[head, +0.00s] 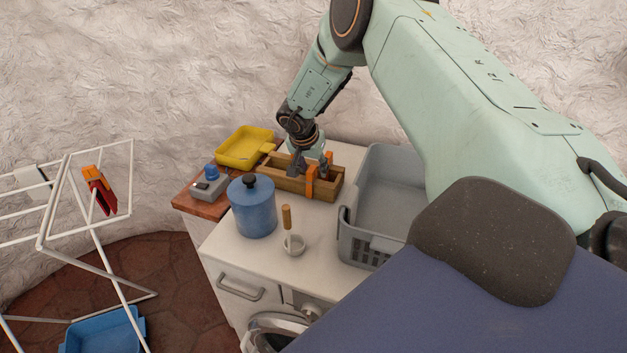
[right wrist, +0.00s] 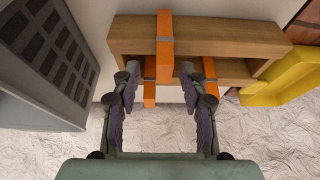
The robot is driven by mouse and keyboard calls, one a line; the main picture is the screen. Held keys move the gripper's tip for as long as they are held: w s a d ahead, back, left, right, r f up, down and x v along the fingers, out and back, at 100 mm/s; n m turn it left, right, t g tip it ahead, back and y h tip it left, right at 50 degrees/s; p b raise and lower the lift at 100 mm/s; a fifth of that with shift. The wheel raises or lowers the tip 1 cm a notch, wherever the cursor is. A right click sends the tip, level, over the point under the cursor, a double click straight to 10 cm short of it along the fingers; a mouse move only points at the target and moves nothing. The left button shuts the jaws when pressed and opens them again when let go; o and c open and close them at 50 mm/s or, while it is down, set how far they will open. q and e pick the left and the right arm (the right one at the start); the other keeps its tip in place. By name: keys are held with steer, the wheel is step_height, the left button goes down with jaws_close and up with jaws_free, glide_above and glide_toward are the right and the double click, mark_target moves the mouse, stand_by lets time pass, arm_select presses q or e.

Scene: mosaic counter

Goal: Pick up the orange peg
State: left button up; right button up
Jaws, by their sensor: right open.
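Several orange pegs sit on the walls of a long wooden box. The near-side peg (head: 311,182) hangs over the box's front wall; in the right wrist view this peg (right wrist: 165,38) looks largest. A second peg (right wrist: 150,88) is on the far wall, and a third (right wrist: 209,70) is along that wall. My right gripper (right wrist: 160,78) is open, its fingers pointing at the box. The near and second pegs appear between the fingers in that view; contact cannot be told. In the head view the gripper (head: 309,168) is over the box. My left gripper is not in view.
The wooden box (head: 285,184) stands on a white counter (head: 232,240). A grey basket (head: 375,252) is at its right, a yellow tray (head: 240,150) behind left. A blue canister (head: 253,210) and a small white cup (head: 294,247) stand in front. A drying rack (head: 62,248) is left.

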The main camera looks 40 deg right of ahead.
steer(key=shift+d+f, duration=0.25)
steer(key=shift+f, duration=0.3)
steer(key=shift+w+a+f, duration=0.1)
steer(key=shift+w+f, duration=0.05)
steer(key=shift+f, duration=0.1)
steer(key=shift+w+a+f, duration=0.1)
steer(key=shift+w+a, duration=0.15)
steer(key=shift+s+d+f, duration=0.1)
steer(key=shift+s+d, duration=0.05)
steer(key=shift+d, duration=0.3)
steer(key=c, duration=0.3)
steer(key=shift+a, duration=0.4)
jaws_close()
steer(key=shift+d, duration=0.25)
